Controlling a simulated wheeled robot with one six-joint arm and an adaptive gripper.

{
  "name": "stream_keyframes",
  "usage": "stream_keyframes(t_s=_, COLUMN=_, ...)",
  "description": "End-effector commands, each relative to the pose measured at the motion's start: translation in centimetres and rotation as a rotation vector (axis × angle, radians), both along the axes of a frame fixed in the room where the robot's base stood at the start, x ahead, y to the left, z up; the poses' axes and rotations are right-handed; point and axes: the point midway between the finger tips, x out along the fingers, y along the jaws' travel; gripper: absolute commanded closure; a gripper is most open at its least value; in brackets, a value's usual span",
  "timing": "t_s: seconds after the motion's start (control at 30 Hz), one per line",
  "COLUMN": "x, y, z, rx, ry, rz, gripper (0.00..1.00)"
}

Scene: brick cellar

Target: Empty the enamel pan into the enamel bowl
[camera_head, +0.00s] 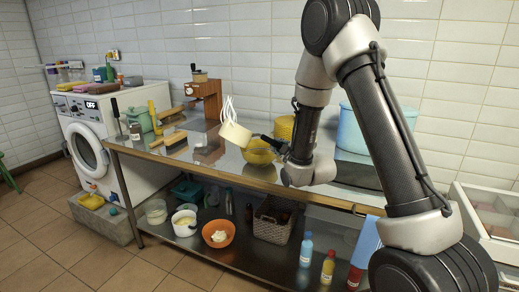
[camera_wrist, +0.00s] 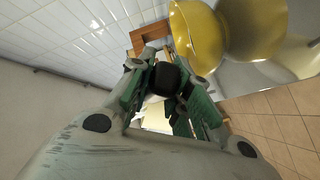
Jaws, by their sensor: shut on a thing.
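The cream enamel pan (camera_head: 235,134) is tilted in the air above the steel table, with its black handle towards my gripper (camera_head: 281,147). Thin white curved strands show just above the pan; I cannot tell what they are. My gripper is shut on the pan's handle, whose black end (camera_wrist: 168,78) shows between the fingers (camera_wrist: 165,95) in the wrist view. A yellow bowl (camera_head: 258,156), which looks like the enamel bowl, stands on the table below and right of the pan. It also shows in the wrist view (camera_wrist: 194,38). Its inside is mostly hidden in the head view.
A wooden grinder-like stand (camera_head: 207,98), brushes (camera_head: 168,142) and a green canister (camera_head: 140,118) stand left on the table. The lower shelf holds bowls, a basket and bottles.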

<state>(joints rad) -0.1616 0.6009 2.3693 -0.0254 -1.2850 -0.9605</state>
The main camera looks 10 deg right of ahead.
Motion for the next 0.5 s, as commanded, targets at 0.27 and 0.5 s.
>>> stream_keyframes(t_s=0.27, x=0.18, y=-0.32, z=0.03, rx=0.036, ry=0.010, rz=-0.001, gripper=1.00)
stream_keyframes(t_s=0.5, x=0.20, y=-0.35, z=-0.37, rx=0.066, ry=0.022, rz=0.000, gripper=1.00)
